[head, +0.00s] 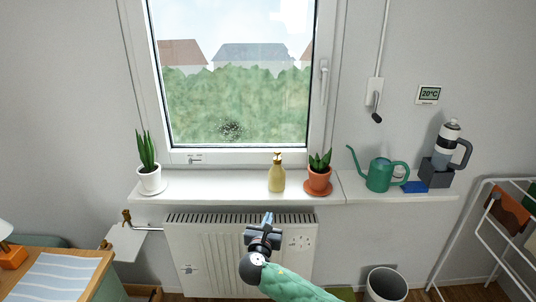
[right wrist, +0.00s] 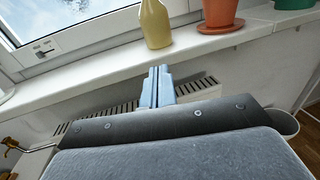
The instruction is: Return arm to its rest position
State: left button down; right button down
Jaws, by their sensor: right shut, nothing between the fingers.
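My right arm, with a green sleeve-like cover, comes in from the bottom of the head view. My right gripper (head: 267,218) is in front of the radiator, below the window sill. Its two blue-grey fingers are together and hold nothing; they also show closed in the right wrist view (right wrist: 157,87). In that view the fingertips point toward the sill, below the yellow bottle. My left gripper is not in either view.
The white sill (head: 225,187) holds a yellow bottle (head: 277,178), potted plants (head: 318,181) and a green watering can (head: 380,177). A white radiator (head: 200,250) stands below. A wooden table (head: 85,265) is at left, a bin (head: 386,284) and drying rack (head: 470,235) at right.

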jog(key=w+d+f+m+g+y, duration=0.1)
jog(key=w+f+m+g+y, duration=0.15)
jog(key=m, duration=0.75)
jog(key=w+d+f+m+g+y, duration=0.15)
jog(key=f+m, duration=0.25)
jog(key=m, duration=0.6)
jog(key=s+d+f+m+g, duration=0.3)
jog(key=s+d+f+m, duration=0.1)
jog(key=f, duration=0.5)
jog(key=s+d+f+m+g, duration=0.25)
jog(key=s+f+m, duration=0.2)
jog(key=f, duration=0.45)
jog(key=s+d+f+m+g, duration=0.15)
jog(key=s+d+f, duration=0.25)
jog(key=s+f, duration=0.55)
jog(key=s+d+f+m+g, duration=0.15)
jog(key=s+d+f, duration=0.25)
jog(key=s+f, duration=0.6)
jog(key=s+f+g, duration=0.2)
jog(key=s+f, duration=0.2)
jog(key=s, duration=0.8)
jog(key=s+f+g, duration=0.2)
jog(key=s+f, duration=0.2)
jog(key=s, duration=0.8)
jog(key=shift+s+f, duration=0.15)
jog(key=shift+s, duration=0.05)
